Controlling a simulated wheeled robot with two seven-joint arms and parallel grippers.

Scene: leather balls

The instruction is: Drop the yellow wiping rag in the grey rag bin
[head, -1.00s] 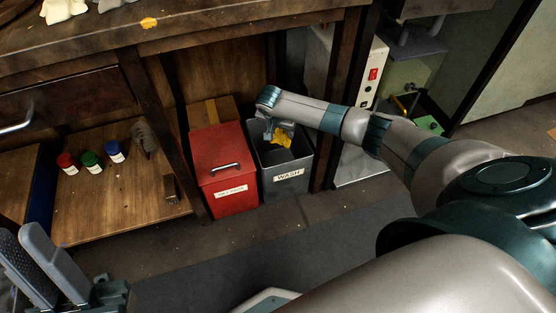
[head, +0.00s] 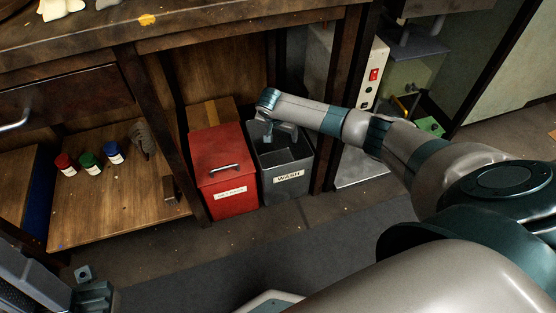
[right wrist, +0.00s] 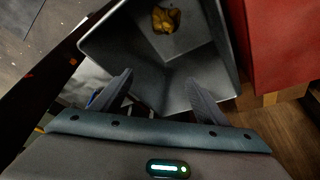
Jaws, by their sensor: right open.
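The grey rag bin (head: 289,186), marked WASH, stands on the floor under the bench. The yellow wiping rag (right wrist: 166,19) lies crumpled inside the bin, on its bottom, in the right wrist view. In the head view the rag is hidden. My right gripper (head: 269,132) hangs over the bin's opening. In the right wrist view its fingers (right wrist: 162,92) are spread and empty, apart from the rag. My left gripper (head: 62,285) is partly cut off at the lower left of the head view, away from the bin; its jaw opening is unclear.
A red lidded bin (head: 226,172) stands directly left of the grey bin. Red, green and blue jars (head: 90,162) stand on the low wooden shelf (head: 130,205). White cloths (head: 62,8) lie on the bench top (head: 200,22). A dark bench leg is close on the grey bin's right.

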